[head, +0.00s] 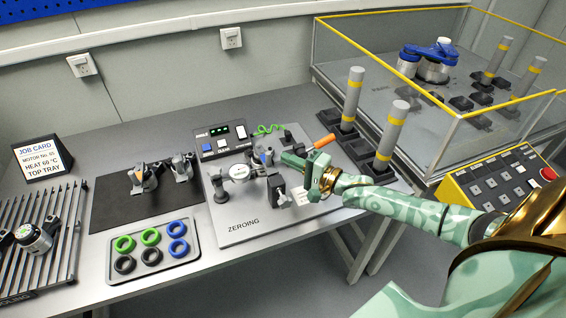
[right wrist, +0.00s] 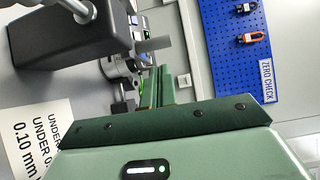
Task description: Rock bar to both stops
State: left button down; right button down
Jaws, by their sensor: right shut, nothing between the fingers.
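The zeroing plate (head: 250,230) lies on the bench and carries a round white-faced part (head: 239,172), a dark post (head: 220,188) and a black block (head: 279,190). A short bar with an orange end (head: 324,141) shows just past my right gripper (head: 292,158); I cannot tell whether they touch. My right gripper is shut and empty, low over the right side of the plate. The black block (right wrist: 70,40) is large at upper left. Contact there is unclear.
A readout box (head: 222,138) stands behind the plate. Grey posts with yellow bands (head: 391,136) and a yellow button panel (head: 500,178) stand to the right. A tray of coloured rings (head: 152,257) and a dark mat (head: 115,204) with actuators lie left.

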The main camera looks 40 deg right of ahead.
aim_at(269, 160)
jog(key=shift+w+a, duration=0.35)
jog(key=shift+a, duration=0.5)
jog(key=shift+a+r, duration=0.1)
jog(key=shift+w+a+r+p, duration=0.15)
jog(key=shift+a+r+p, duration=0.1)
jog(key=shift+a+p, duration=0.5)
jog(key=shift+a+f, duration=0.1)
jog(key=shift+f, duration=0.1)
